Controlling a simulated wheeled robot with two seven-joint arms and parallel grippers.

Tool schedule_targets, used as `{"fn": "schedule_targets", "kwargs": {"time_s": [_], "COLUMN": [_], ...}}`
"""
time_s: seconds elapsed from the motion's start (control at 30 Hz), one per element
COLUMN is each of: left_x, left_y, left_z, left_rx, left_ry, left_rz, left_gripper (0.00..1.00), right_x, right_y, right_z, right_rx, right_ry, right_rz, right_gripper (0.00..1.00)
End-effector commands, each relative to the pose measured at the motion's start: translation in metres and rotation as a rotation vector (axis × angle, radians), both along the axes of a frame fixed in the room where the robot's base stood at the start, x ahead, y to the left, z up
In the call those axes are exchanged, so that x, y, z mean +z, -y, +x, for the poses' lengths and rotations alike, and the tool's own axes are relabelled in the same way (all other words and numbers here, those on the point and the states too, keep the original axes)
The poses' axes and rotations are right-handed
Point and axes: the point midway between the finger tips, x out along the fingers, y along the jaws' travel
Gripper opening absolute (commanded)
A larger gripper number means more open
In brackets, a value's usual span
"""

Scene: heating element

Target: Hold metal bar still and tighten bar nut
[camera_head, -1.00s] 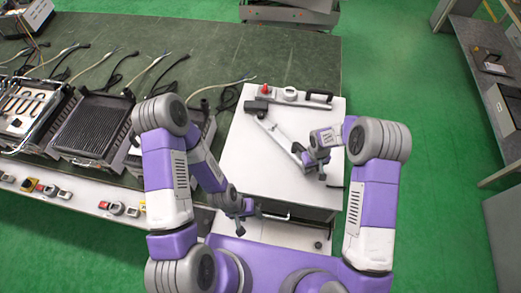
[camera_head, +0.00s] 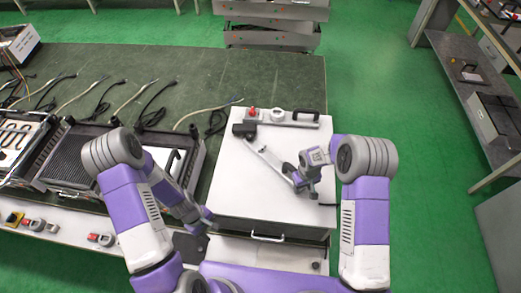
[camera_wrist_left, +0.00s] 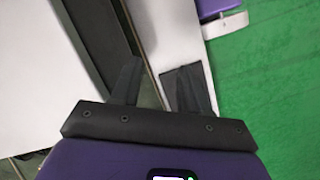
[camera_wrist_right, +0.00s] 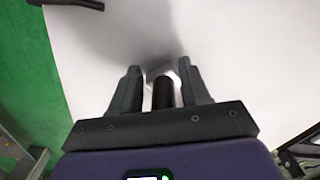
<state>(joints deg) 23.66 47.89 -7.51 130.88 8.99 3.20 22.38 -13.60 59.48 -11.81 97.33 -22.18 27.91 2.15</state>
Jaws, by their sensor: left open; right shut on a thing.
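A thin metal bar (camera_head: 270,157) lies diagonally across the white box top (camera_head: 240,190), running from a dark block (camera_head: 243,130) toward my right gripper (camera_head: 303,181). In the right wrist view my right gripper (camera_wrist_right: 163,82) is shut on a dark cylindrical end (camera_wrist_right: 163,93), with shiny metal just beyond it. In the head view the gripped end is mostly hidden by the gripper. My left gripper (camera_wrist_left: 157,75) is open and empty, low beside the white box's left front in the head view. I cannot make out the bar nut.
At the box's back lie a red-topped part (camera_head: 252,113) and a strip with a black handle (camera_head: 306,114). Trays with heating parts (camera_head: 75,150) and cables crowd the dark table (camera_head: 200,75) to the left.

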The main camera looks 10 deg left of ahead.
Motion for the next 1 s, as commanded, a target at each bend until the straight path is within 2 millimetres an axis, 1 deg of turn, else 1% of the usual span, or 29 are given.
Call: {"fn": "schedule_targets", "kwargs": {"time_s": [0.03, 0.1, 0.17, 0.2, 0.27, 0.3, 0.37, 0.4, 0.53, 0.6, 0.67, 0.7, 0.77, 0.8, 0.87, 0.9, 0.97, 1.0], "left_x": [0.002, 0.006, 0.01, 0.013, 0.016, 0.018, 0.022, 0.024, 0.034, 0.042, 0.049, 0.055, 0.065, 0.071, 0.082, 0.09, 0.102, 0.11], "left_y": [-0.028, -0.058, -0.078, -0.088, -0.096, -0.099, -0.099, -0.097, -0.082, -0.071, -0.059, -0.05, -0.035, -0.024, -0.007, 0.005, 0.025, 0.039], "left_z": [0.005, 0.014, 0.025, 0.036, 0.055, 0.069, 0.092, 0.108, 0.16, 0.188, 0.211, 0.225, 0.246, 0.259, 0.277, 0.289, 0.305, 0.314], "left_rx": [0.151, 0.342, 0.481, 0.55, 0.62, 0.653, 0.685, 0.698, 0.731, 0.748, 0.763, 0.775, 0.79, 0.803, 0.821, 0.835, 0.857, 0.872], "left_ry": [-0.049, -0.116, -0.164, -0.187, -0.213, -0.223, -0.235, -0.238, -0.242, -0.24, -0.237, -0.234, -0.226, -0.222, -0.211, -0.204, -0.188, -0.178], "left_rz": [0.011, 0.014, 0.016, 0.016, 0.019, 0.024, 0.034, 0.042, 0.076, 0.097, 0.116, 0.129, 0.148, 0.162, 0.182, 0.196, 0.215, 0.227], "left_gripper": [0.45, 0.45, 0.45, 0.45, 0.45, 0.45, 0.45, 0.45, 0.45, 0.45, 0.45, 0.45, 0.45, 0.45, 0.45, 0.45, 0.45, 0.45], "right_x": [0.0, 0.0, 0.0, 0.0, 0.0, 0.0, 0.0, 0.0, 0.0, 0.0, 0.0, 0.0, 0.0, 0.0, 0.0, 0.0, 0.0, 0.0], "right_y": [0.0, 0.0, 0.0, 0.0, 0.0, 0.0, 0.0, 0.0, 0.0, 0.0, 0.0, 0.0, 0.0, 0.0, 0.0, 0.0, 0.0, 0.0], "right_z": [0.0, 0.0, 0.0, 0.0, 0.0, 0.0, 0.0, 0.0, 0.0, 0.0, 0.0, 0.0, 0.0, 0.0, 0.0, 0.0, 0.0, 0.0], "right_rx": [-0.001, -0.001, -0.001, -0.001, -0.001, -0.001, -0.001, -0.001, -0.001, -0.001, -0.001, -0.001, -0.002, -0.002, -0.002, -0.002, -0.002, -0.002], "right_ry": [0.0, 0.0, 0.0, 0.0, 0.0, 0.0, 0.0, 0.0, 0.0, 0.001, 0.0, 0.001, 0.001, 0.001, 0.001, 0.001, 0.001, 0.001], "right_rz": [0.0, 0.0, 0.0, 0.0, 0.0, 0.0, 0.0, 0.0, 0.0, 0.0, 0.0, 0.0, 0.0, 0.0, 0.0, 0.0, 0.0, 0.0], "right_gripper": [0.0, 0.0, 0.0, 0.0, 0.0, 0.0, 0.0, 0.0, 0.0, 0.0, 0.0, 0.0, 0.0, 0.0, 0.0, 0.0, 0.0, 0.0]}}
